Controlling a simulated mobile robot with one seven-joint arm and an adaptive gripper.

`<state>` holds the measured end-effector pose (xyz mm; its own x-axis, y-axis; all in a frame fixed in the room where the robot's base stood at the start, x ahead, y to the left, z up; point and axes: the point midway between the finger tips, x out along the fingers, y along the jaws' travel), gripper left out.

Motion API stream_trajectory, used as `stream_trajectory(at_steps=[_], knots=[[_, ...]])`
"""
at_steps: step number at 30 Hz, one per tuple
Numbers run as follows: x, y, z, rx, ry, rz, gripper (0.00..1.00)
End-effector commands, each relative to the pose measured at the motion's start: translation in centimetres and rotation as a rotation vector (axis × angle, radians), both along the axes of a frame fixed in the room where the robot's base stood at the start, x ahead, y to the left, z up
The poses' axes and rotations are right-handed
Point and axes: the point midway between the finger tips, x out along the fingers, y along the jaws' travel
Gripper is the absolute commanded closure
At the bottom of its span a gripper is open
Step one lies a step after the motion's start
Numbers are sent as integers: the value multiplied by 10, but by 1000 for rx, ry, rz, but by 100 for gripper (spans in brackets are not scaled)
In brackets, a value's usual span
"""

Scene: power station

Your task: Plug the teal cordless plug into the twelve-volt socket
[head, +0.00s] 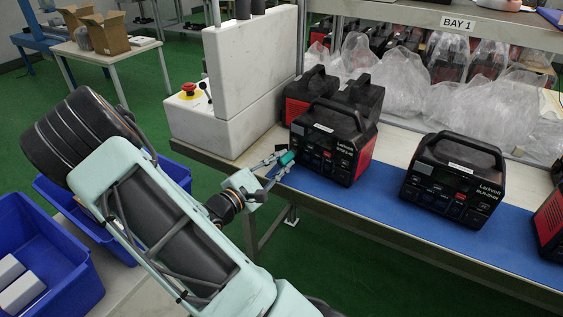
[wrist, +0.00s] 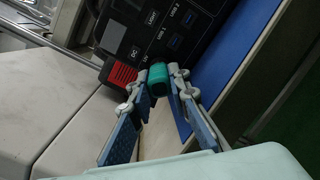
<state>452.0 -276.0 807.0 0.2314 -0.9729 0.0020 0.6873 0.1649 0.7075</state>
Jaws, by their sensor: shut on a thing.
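The teal plug (head: 286,158) is held at the front of a black and red power station (head: 328,142) at the left end of the blue mat. My gripper (head: 276,164) is shut on the plug. In the wrist view the teal plug (wrist: 157,78) sits between the fingertips of my gripper (wrist: 158,84), close to the lower part of the power station's front panel (wrist: 165,35). Labels such as "DC" and "12V" show beside it. I cannot tell whether the plug's tip is in the socket; the plug's body hides the opening.
Another power station (head: 455,180) stands to the right on the blue mat (head: 385,203). A further one (head: 312,92) stands behind. A white machine block with a red stop button (head: 188,88) is to the left. Plastic-wrapped units (head: 480,105) fill the back. Blue bins (head: 45,255) are at lower left.

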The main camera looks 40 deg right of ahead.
Motion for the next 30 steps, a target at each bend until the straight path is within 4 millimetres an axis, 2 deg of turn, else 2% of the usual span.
stream_trajectory(at_steps=[15, 30], knots=[[0, -1, 0, 0, 0, 0, 100], [3, -12, 0, -1, 0, -1, 100]])
